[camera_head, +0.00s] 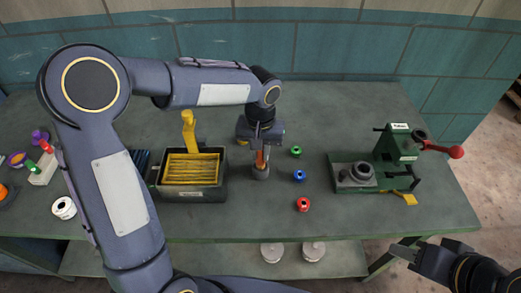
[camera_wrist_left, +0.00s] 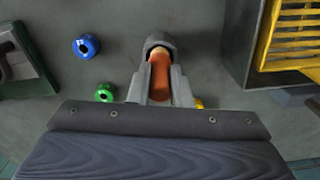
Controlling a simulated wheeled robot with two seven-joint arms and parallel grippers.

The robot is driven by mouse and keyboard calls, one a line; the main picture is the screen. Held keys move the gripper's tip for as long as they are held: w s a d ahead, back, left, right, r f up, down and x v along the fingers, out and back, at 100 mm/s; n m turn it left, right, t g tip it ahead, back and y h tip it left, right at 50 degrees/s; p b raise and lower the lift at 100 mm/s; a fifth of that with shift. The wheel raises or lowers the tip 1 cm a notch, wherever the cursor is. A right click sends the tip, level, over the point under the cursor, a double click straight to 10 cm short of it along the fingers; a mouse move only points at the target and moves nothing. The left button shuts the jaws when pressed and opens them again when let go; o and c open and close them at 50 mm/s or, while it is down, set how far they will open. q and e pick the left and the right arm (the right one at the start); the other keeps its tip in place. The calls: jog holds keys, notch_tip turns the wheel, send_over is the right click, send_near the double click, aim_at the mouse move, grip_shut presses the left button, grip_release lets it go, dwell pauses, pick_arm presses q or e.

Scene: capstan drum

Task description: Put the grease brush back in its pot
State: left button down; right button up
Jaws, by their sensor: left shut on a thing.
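My left gripper (camera_head: 261,150) points down over the bench and is shut on the orange-brown handle of the grease brush (camera_head: 260,158). In the left wrist view the brush handle (camera_wrist_left: 160,78) lies between the two grey fingers. The small grey pot (camera_head: 261,172) stands directly below the gripper; its rim also shows in the left wrist view (camera_wrist_left: 158,39). The brush's lower end lines up with the pot mouth. I cannot tell how deep it sits, as the bristles are hidden. My right gripper (camera_head: 402,252) is at the lower right, off the bench's front edge; its jaw opening is unclear.
A dark bin with a yellow grate (camera_head: 192,168) stands left of the pot. Green (camera_head: 295,152), blue (camera_head: 299,175) and red (camera_head: 303,204) small parts lie to its right. A green machine with a red-knobbed lever (camera_head: 395,150) stands further right. The bench front is mostly clear.

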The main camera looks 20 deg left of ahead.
pick_arm(q)
jog(key=shift+f+b, duration=1)
jog(key=shift+f, duration=0.2)
dwell(1.1)
dwell(0.5)
jog(key=c, duration=1.3)
grip_release()
jog(key=shift+o, duration=0.2)
jog(key=shift+r, duration=0.15)
notch_tip(320, 180, up, 7)
jog(key=shift+r, duration=0.3)
